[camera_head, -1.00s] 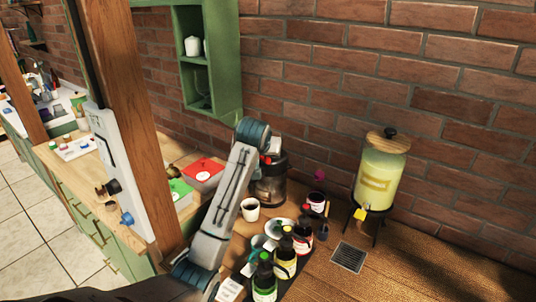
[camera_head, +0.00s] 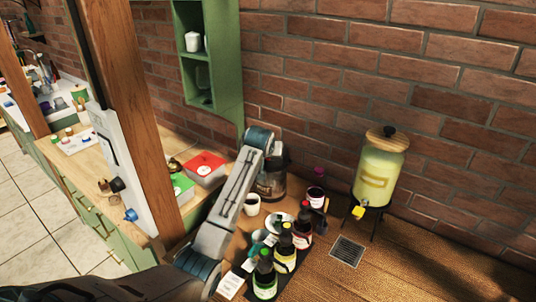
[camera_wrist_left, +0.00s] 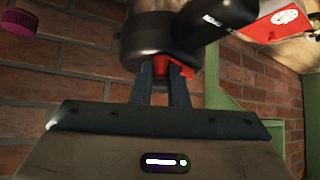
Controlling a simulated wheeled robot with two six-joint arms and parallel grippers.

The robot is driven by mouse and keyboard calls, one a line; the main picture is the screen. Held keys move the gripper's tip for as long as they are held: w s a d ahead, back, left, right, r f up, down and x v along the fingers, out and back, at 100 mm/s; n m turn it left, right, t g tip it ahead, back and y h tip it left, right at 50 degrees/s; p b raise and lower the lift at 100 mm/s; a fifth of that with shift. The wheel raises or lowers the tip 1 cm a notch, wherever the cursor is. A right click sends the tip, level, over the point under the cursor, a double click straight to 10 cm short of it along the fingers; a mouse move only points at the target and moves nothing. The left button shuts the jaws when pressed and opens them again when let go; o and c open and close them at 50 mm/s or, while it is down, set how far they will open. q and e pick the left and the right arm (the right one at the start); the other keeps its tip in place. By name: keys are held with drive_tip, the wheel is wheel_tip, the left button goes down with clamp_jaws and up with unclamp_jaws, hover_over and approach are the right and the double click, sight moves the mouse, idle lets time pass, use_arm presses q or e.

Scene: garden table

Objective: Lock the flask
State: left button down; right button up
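The flask (camera_head: 271,188) is a dark, glossy vessel standing upright on the wooden counter by the brick wall. My left wrist covers most of its top in the head view. In the left wrist view, a black rounded part (camera_wrist_left: 150,40), which looks like its top, has a dark bar reaching to the upper right. A small red part (camera_wrist_left: 182,70) shows at the tips of my left gripper (camera_wrist_left: 162,75). The two fingers are a small gap apart, one on each side of this area. I cannot tell whether they grip the red part. My right gripper is not in view.
A white cup (camera_head: 251,204) stands just in front of the flask. Several dark bottles (camera_head: 285,252) stand closer to me. A yellow drink dispenser (camera_head: 378,175) is on the right. A wooden post (camera_head: 150,130) stands left of the arm. The counter's right front is clear.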

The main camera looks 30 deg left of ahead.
use_arm(q)
drive_tip(key=shift+s+a+m, duration=0.1)
drive_tip(key=shift+a+m, duration=0.05)
drive_tip(key=shift+m, duration=0.15)
drive_tip(key=m+h, duration=0.1)
drive_tip(key=m, duration=0.1)
drive_tip(key=s+a+m+h, duration=0.1)
drive_tip(key=m+h, duration=0.1)
drive_tip(key=a+m+h, duration=0.1)
drive_tip(key=m+h, duration=0.1)
drive_tip(key=shift+s+b, duration=0.15)
drive_tip(key=shift+b, duration=0.2)
drive_tip(key=m+h+b, duration=0.1)
drive_tip(key=a+m+g+h+b, duration=0.1)
drive_tip(key=m, duration=0.1)
drive_tip(key=shift+s+a+f+m+h, duration=0.1)
drive_tip(key=shift+a+f+m+h, duration=0.1)
drive_tip(key=shift+m+h, duration=0.15)
drive_tip(key=shift+a+m+g+h+b, duration=0.4)
drive_tip(key=shift+m+g+h+b, duration=0.25)
drive_tip(key=shift+m+b, duration=0.45)
drive_tip(key=shift+a+r+m+g+h+b, duration=0.25)
drive_tip(key=shift+m+g+h+b, duration=0.3)
drive_tip(key=shift+m+b, duration=0.35)
drive_tip(key=c, duration=1.4)
unclamp_jaws()
drive_tip(key=shift+a, duration=0.1)
